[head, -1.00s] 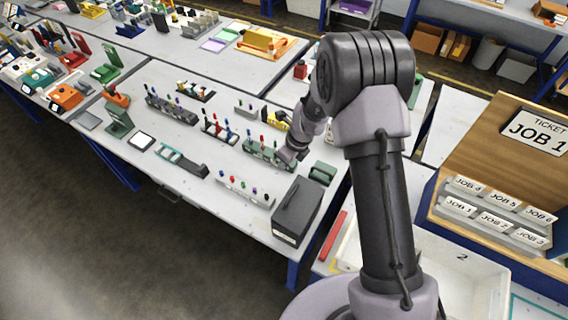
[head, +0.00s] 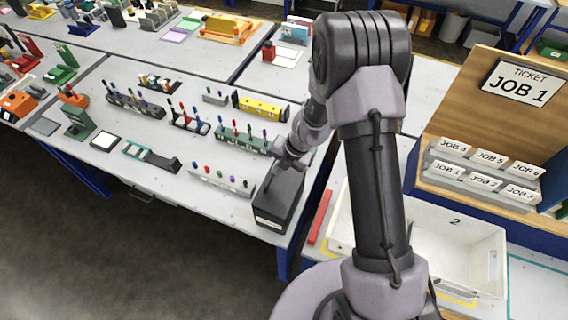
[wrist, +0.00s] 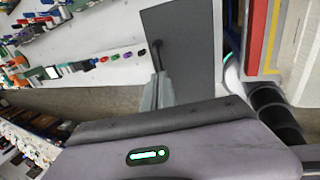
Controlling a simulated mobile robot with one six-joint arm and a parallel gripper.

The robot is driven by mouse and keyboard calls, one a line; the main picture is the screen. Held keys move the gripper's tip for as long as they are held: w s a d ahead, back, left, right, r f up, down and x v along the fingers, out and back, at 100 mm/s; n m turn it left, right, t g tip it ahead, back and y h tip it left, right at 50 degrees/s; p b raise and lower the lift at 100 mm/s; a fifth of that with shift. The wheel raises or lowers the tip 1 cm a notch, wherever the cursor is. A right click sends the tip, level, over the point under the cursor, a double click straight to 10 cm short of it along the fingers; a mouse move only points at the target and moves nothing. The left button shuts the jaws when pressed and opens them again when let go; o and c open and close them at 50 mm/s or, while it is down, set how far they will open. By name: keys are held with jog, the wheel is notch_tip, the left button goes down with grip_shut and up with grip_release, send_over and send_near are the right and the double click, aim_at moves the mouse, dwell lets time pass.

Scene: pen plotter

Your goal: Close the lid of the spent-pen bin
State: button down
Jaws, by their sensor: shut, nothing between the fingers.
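The spent-pen bin (head: 286,212) is a dark box with a pale label on its front, at the near right corner of the long grey table. Its dark top (head: 290,185) looks flat over the box; I cannot tell whether the lid is fully down. In the wrist view a flat grey panel of the bin (wrist: 195,50) fills the upper middle, with a dark bar-like handle (wrist: 156,55) at its left side. My gripper (wrist: 158,90) is shut and empty, its fingertips close to that handle; contact cannot be told. In the head view my gripper (head: 270,180) is over the bin's top.
A rack of coloured pens (head: 220,179) stands just left of the bin, and a green pen rack (head: 245,140) behind it. A red bar (head: 320,216) and a white tray (head: 345,235) lie to the right. Job ticket holders (head: 480,175) stand further right.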

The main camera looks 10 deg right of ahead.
aim_at(266, 178)
jog(key=shift+x, duration=1.05)
jog(key=shift+w+a+f+p, duration=0.45)
jog(key=shift+a+f, duration=0.25)
jog(key=shift+f, duration=0.2)
